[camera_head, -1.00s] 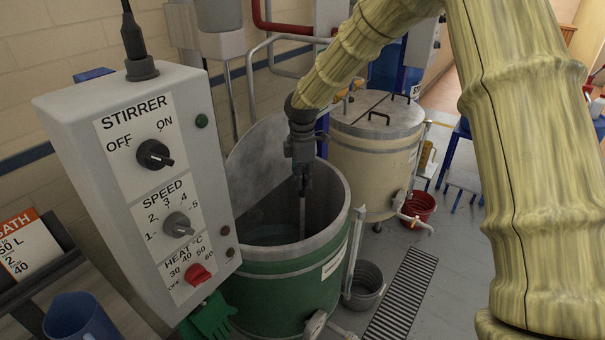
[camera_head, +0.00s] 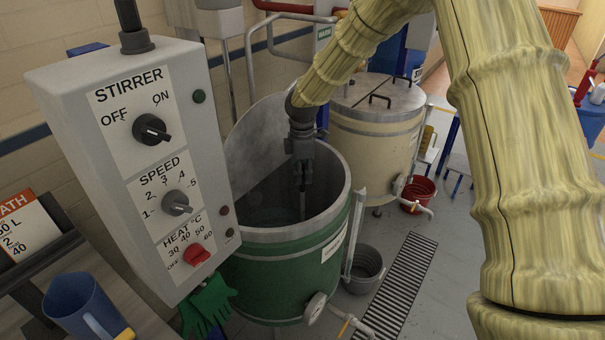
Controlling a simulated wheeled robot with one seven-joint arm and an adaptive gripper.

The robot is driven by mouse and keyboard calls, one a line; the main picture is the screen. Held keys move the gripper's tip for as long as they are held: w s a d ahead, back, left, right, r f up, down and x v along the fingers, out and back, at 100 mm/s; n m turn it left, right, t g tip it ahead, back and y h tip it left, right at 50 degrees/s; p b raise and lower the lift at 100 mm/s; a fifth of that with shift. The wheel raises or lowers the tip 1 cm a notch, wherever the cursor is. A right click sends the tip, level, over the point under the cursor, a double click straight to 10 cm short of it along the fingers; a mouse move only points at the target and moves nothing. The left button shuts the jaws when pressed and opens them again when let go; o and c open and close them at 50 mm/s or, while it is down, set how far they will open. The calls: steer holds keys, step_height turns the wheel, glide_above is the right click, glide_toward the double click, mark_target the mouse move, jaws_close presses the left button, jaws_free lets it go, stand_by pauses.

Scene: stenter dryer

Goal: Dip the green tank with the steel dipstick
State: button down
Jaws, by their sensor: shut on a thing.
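The green tank (camera_head: 285,265) stands at the centre with its lid tipped up at the back left. Dark liquid (camera_head: 275,216) shows low inside it. My gripper (camera_head: 302,178) points down over the tank's opening, near the rim's height. It is shut on the steel dipstick (camera_head: 302,202), a thin upright rod of which only a short part shows below the fingers. The dipstick hangs inside the tank; I cannot tell how deep its lower end reaches into the liquid.
The grey stirrer control box (camera_head: 140,160) stands close at the left. A cream tank with a closed lid (camera_head: 375,135) is behind right. A grey bucket (camera_head: 362,270), a floor grate (camera_head: 400,290) and a red bucket (camera_head: 418,193) are on the floor. A blue jug (camera_head: 80,308) is at lower left.

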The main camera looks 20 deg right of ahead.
steer(key=shift+f, duration=0.55)
stand_by(0.9)
steer(key=shift+r, duration=0.1)
stand_by(0.8)
